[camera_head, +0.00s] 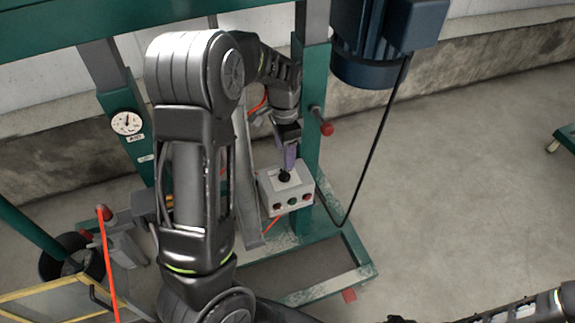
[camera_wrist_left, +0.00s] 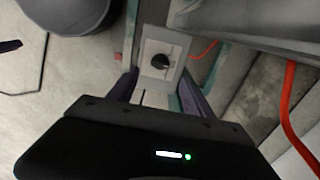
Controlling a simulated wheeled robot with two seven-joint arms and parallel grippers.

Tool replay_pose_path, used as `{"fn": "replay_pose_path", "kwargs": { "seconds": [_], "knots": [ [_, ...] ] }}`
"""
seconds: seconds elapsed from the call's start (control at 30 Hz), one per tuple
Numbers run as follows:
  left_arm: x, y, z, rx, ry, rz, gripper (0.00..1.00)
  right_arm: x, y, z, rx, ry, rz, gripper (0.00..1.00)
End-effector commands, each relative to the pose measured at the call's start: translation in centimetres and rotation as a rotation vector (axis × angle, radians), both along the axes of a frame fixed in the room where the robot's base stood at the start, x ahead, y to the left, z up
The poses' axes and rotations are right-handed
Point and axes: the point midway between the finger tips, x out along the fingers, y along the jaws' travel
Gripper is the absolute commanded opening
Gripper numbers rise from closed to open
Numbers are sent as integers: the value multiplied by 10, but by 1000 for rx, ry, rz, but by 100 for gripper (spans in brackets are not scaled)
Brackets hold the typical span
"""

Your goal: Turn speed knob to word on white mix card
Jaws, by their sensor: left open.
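The speed knob (camera_head: 285,176) is a small black knob on top of a light grey control box (camera_head: 296,197). The white mix card is not clearly seen in either view. My right gripper is not seen; part of my right arm shows at the bottom right.
A green frame (camera_head: 310,110) stands behind the box, with a red-ended handle (camera_head: 326,128). A blue motor (camera_head: 368,45) hangs above right, with a black cable. A round gauge (camera_head: 127,123) is on the left post. Bare floor (camera_head: 470,180) lies at right.

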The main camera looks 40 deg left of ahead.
Motion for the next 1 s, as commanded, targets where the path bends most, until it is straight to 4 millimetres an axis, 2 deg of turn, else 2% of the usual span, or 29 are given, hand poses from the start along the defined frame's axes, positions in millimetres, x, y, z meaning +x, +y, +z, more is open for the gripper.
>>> {"fn": "replay_pose_path", "kwargs": {
  "seconds": [0.27,0.63,0.77,1.0],
  "knots": [
    [-1,-1,-18,-2,5,0,58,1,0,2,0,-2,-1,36],
    [0,-1,-71,-1,3,0,58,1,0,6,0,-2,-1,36],
    [0,-1,-79,-1,2,1,58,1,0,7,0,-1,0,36],
    [0,-1,-79,-1,1,1,58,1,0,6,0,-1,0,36]
  ]
}}
